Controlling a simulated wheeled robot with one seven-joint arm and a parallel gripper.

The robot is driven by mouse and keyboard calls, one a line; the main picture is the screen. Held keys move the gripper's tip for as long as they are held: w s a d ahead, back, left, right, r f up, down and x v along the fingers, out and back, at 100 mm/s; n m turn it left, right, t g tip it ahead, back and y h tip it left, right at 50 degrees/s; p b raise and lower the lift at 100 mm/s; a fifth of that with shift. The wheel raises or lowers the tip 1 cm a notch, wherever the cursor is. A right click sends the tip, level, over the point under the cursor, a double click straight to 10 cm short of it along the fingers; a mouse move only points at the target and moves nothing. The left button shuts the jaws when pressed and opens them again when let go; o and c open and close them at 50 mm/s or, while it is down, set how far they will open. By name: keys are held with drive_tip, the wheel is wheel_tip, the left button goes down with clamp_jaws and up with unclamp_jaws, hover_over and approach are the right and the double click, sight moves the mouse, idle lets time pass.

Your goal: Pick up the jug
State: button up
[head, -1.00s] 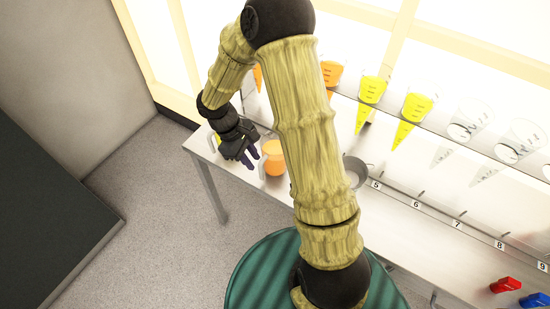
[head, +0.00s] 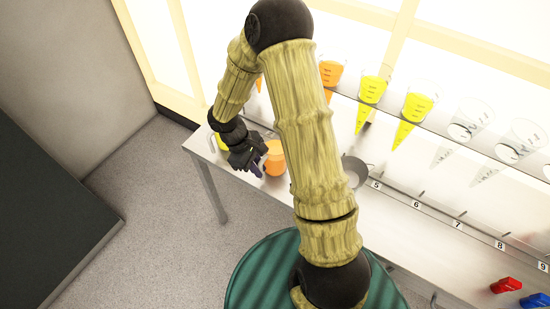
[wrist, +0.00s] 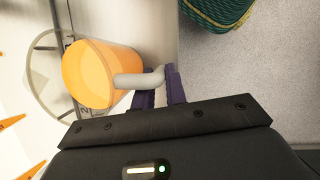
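The jug (head: 275,160), orange with a pale handle, stands near the left end of the white table in the head view. In the wrist view the orange jug (wrist: 100,75) is at the left, its handle pointing right toward my fingers. My gripper (wrist: 162,88) is open, its two purple fingers apart with the bent end of the handle at their tips. Whether the fingers touch the handle I cannot tell. In the head view my gripper (head: 258,168) is just left of the jug, and the fingertips are partly hidden.
A yellow container (head: 222,143) stands left of the jug, partly behind my wrist. A shelf of measuring cones (head: 373,85) runs along the back. Red (head: 505,285) and blue (head: 535,300) items lie at the front right.

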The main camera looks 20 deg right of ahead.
clamp_jaws()
wheel_tip(320, 180, up, 10)
drive_tip(key=p, duration=0.1)
idle(0.5)
idle(0.4)
drive_tip(key=w+r+m+g+y+p, duration=0.1)
drive_tip(key=w+r+m+y+p, duration=0.2)
drive_tip(key=p, duration=2.3)
drive_tip(key=w+r+m, duration=0.3)
drive_tip(key=m, duration=0.2)
drive_tip(key=shift+d+r+m+g, duration=0.25)
drive_tip(key=shift+d+m+g, duration=0.1)
drive_tip(key=shift+m+g, duration=0.05)
drive_tip(key=shift+w+f, duration=0.1)
drive_tip(key=shift+f, duration=0.05)
